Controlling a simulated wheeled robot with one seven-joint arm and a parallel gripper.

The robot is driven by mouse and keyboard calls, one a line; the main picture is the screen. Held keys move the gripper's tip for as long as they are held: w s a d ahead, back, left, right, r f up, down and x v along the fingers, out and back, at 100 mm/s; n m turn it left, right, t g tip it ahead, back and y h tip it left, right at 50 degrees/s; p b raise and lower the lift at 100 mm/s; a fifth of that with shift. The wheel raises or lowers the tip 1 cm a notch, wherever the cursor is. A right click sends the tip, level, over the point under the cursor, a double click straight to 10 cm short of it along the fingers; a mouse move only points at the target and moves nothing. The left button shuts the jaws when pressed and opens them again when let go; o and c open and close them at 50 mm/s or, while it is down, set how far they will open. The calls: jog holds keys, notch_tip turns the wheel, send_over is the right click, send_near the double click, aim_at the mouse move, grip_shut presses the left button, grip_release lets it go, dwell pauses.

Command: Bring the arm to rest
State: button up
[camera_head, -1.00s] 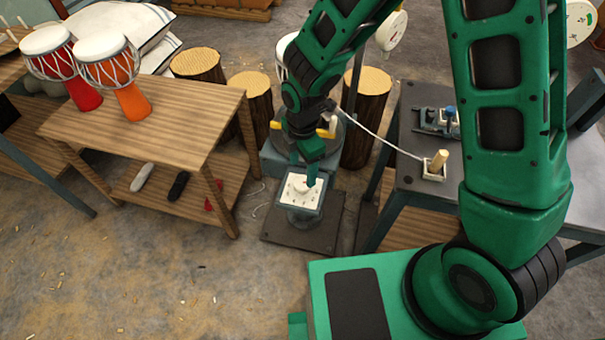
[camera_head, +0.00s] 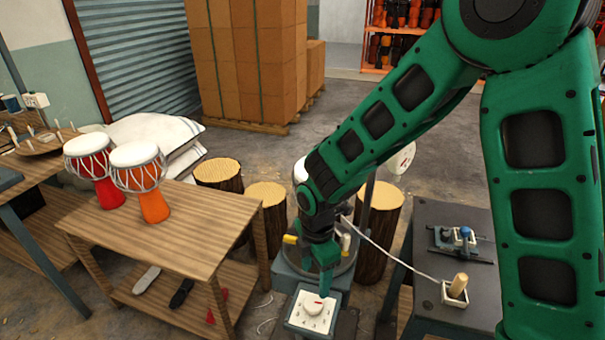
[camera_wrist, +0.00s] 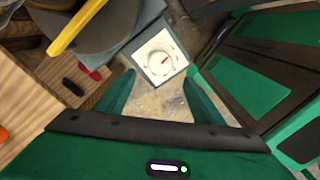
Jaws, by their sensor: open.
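My gripper (camera_head: 326,284) points down above a white dial panel in the head view. In the wrist view its two green fingers (camera_wrist: 157,92) stand apart with nothing between them. The white dial panel (camera_head: 312,312) sits low in front of a round grey machine (camera_head: 340,268).
A wooden table (camera_head: 190,235) with two goblet drums, one red (camera_head: 92,165) and one orange (camera_head: 140,175), stands left. Wooden stumps (camera_head: 380,225) stand behind the machine. A dark bench (camera_head: 470,212) with a clamp and a wooden peg stands right. Open floor lies behind.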

jog(key=s+d+r+m, duration=0.1)
jog(key=d+r+m, duration=0.35)
jog(key=d, duration=0.35)
jog(key=s+d+r+m+h, duration=0.1)
jog(key=d+r+m, duration=0.35)
jog(key=d, duration=0.35)
jog(key=s+d+r+m, duration=0.1)
jog(key=d+r+m, duration=0.35)
jog(key=d, duration=0.25)
jog(key=s+d+r+m, duration=0.2)
jog(key=s+d+m, duration=0.4)
jog(key=s+m, duration=0.2)
jog(key=s+d+r+m+y, duration=0.1)
jog(key=s+d+r+m, duration=0.2)
jog(key=s+d+m, duration=0.3)
jog(key=s+m, duration=0.2)
jog(key=s, duration=0.1)
jog(key=shift+s+d+r, duration=0.25)
jog(key=shift+w+f, duration=0.25)
jog(key=shift+w, duration=0.4)
